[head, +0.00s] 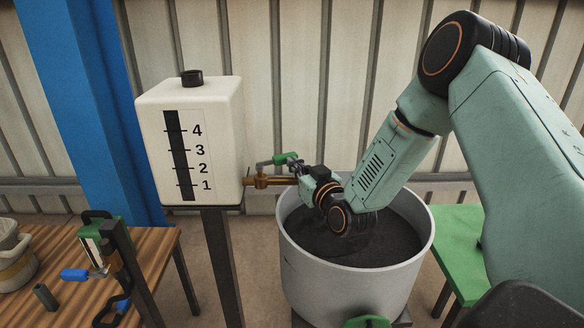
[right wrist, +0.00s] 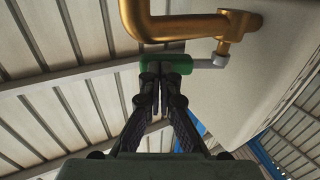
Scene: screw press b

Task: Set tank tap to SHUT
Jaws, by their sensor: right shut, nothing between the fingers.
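The white tank (head: 215,140) stands on a dark post left of centre in the head view. Its brass tap (head: 262,181) sticks out to the right from the lower side. The tap's green handle (head: 279,160) sits just above the brass pipe. In the right wrist view, the green handle (right wrist: 180,64) joins the brass pipe (right wrist: 190,24) by a grey lever (right wrist: 207,63). My right gripper (head: 294,165) is shut and empty, its fingertips (right wrist: 161,74) at the green handle; I cannot tell whether they touch. No SHUT marking is visible. My left gripper is not in view.
A large grey pot (head: 355,278) with dark contents stands below my right gripper. A wooden table (head: 150,262) at the left holds a green device and blue block (head: 74,275). A green table (head: 455,235) stands at right. A blue column (head: 85,90) rises behind.

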